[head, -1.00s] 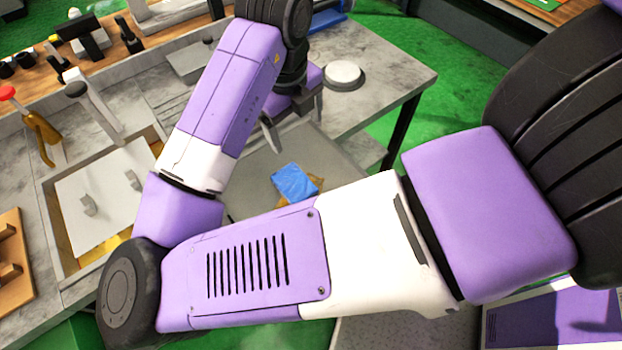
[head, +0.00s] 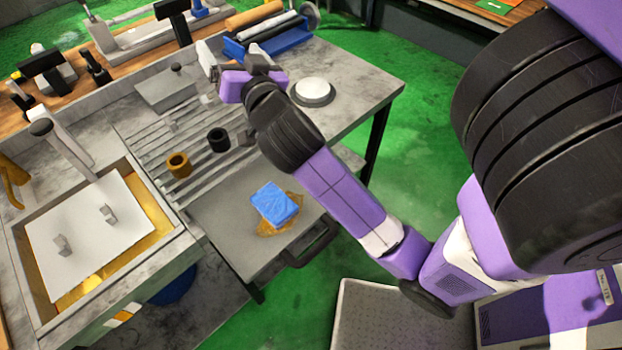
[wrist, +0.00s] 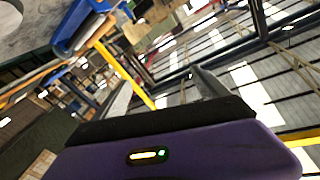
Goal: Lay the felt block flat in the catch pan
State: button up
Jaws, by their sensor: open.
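A blue block (head: 275,203), which looks like the felt block, lies with a broad face up in the grey catch pan (head: 222,222). An amber puddle (head: 285,228) shows around its lower edge. The pan has a dark handle (head: 312,246) on its near right side. My gripper (head: 232,57) is open and empty, beyond the pan near the blue tray, apart from the block. In the wrist view, a grey finger (wrist: 208,84) shows past my purple gripper housing; the block and pan are not in that view.
Behind the pan is a slatted rack with a brass ring (head: 179,164) and a black ring (head: 218,139). A white-topped round puck (head: 313,91) stands right of my gripper. A blue tray (head: 275,42) of rolls is behind it. A white-lidded tank (head: 85,228) is at left.

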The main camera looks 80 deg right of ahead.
jog(key=s+a+f+n+t+y, duration=0.2)
jog(key=s+a+f+n+y, duration=0.1)
jog(key=a+f+n+y, duration=0.4)
jog(key=s+a+f+n+t+y, duration=0.2)
jog(key=a+f+n, duration=0.3)
jog(key=a, duration=0.4)
jog(key=s+a+f+n+y, duration=0.1)
jog(key=s+a+f+y, duration=0.1)
jog(key=s+a, duration=0.6)
jog(key=s+a+f+g+y, duration=0.1)
jog(key=s+a+f+y, duration=0.1)
jog(key=s+a, duration=0.5)
jog(key=shift+s+a+n+y, duration=0.35)
jog(key=shift+s+n+y, duration=0.05)
jog(key=shift+s, duration=0.45)
notch_tip(320, 180, down, 2)
jog(key=shift+f+b, duration=0.1)
jog(key=shift+b, duration=0.85)
